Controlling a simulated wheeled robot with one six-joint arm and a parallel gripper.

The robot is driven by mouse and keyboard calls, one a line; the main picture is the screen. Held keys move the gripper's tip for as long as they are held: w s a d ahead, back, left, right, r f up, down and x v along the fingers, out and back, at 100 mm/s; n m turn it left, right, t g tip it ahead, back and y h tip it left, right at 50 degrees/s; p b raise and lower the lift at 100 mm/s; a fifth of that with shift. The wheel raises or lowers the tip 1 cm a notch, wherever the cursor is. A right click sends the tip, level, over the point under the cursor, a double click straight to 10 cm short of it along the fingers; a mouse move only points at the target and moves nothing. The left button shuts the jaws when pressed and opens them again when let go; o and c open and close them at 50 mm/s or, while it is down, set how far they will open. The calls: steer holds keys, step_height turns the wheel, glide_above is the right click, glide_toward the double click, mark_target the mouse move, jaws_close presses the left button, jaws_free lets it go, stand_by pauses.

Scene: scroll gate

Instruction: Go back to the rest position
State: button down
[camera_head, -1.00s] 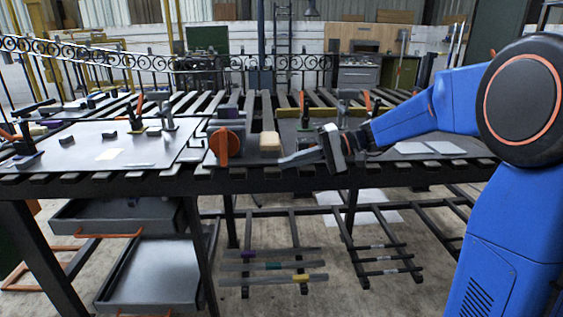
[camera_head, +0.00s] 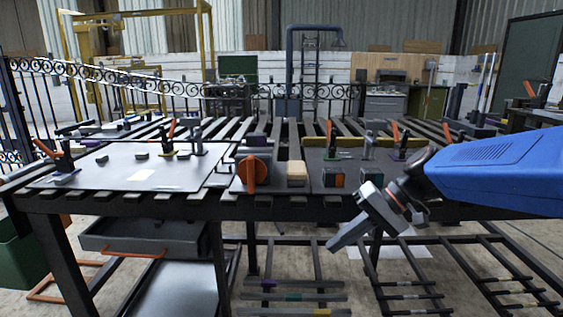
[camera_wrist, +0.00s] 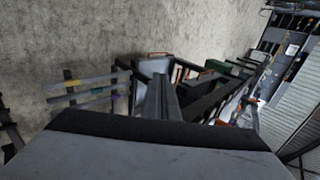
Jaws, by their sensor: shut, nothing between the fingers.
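My gripper (camera_head: 347,236) hangs in front of the workbench's front edge in the head view, at the right of centre. It points down and to the left, is shut and holds nothing. My blue arm reaches in from the right edge. In the wrist view the shut fingers (camera_wrist: 163,97) stick out past the grey gripper body, with the floor and the dark bench frame beyond.
The slatted workbench (camera_head: 180,204) spans the middle. It carries a grey plate (camera_head: 110,177) with clamps, an orange-knobbed device (camera_head: 254,171), a tan block (camera_head: 297,174) and more clamps at right. Racks with coloured bars (camera_head: 295,297) and grey trays (camera_head: 150,236) are below.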

steer(key=s+d+f+t+h, duration=0.2)
steer(key=s+d+f+h, duration=0.2)
steer(key=s+d, duration=0.3)
steer(key=s+d+f+t+h, duration=0.2)
steer(key=s+d+h, duration=0.3)
steer(key=s+d, duration=0.3)
steer(key=shift+s+d+f, duration=0.2)
steer(key=shift+s+f, duration=0.7)
